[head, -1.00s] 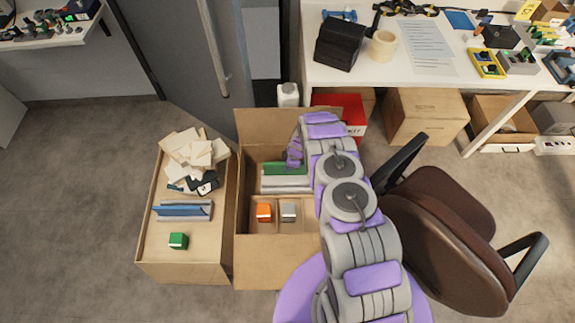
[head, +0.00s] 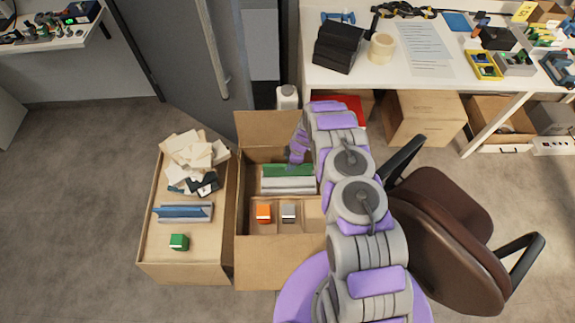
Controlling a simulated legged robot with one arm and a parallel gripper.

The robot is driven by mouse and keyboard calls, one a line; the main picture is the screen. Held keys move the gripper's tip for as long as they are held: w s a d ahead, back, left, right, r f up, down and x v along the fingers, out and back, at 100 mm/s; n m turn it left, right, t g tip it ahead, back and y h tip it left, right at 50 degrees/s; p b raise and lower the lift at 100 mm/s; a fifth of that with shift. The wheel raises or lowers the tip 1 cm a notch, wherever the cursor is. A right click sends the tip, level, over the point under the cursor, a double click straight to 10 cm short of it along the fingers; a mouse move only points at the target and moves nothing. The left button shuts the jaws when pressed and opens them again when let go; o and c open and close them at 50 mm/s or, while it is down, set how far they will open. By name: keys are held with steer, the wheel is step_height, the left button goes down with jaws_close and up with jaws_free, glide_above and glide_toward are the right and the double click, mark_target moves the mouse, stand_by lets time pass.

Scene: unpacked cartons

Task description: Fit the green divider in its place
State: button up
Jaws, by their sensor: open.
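The green divider (head: 288,169) is in the right-hand open carton (head: 263,262), toward its back. It lies along a grey slotted holder (head: 287,186); whether it is fully seated in the slot I cannot tell. My gripper (head: 296,157) is open at the divider's back edge, above the right part of it. My arm hides the right side of this carton and part of the gripper. A blue divider (head: 182,211) stands in a similar grey holder in the left carton (head: 180,266).
The right carton's front part has an orange block (head: 263,212) and a grey block (head: 288,211). The left carton holds a green block (head: 179,242) and pale scraps (head: 194,152). An office chair (head: 445,225) stands close right of my arm, and a white table (head: 400,70) behind.

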steer(key=p+v, duration=0.2)
steer(key=v, duration=1)
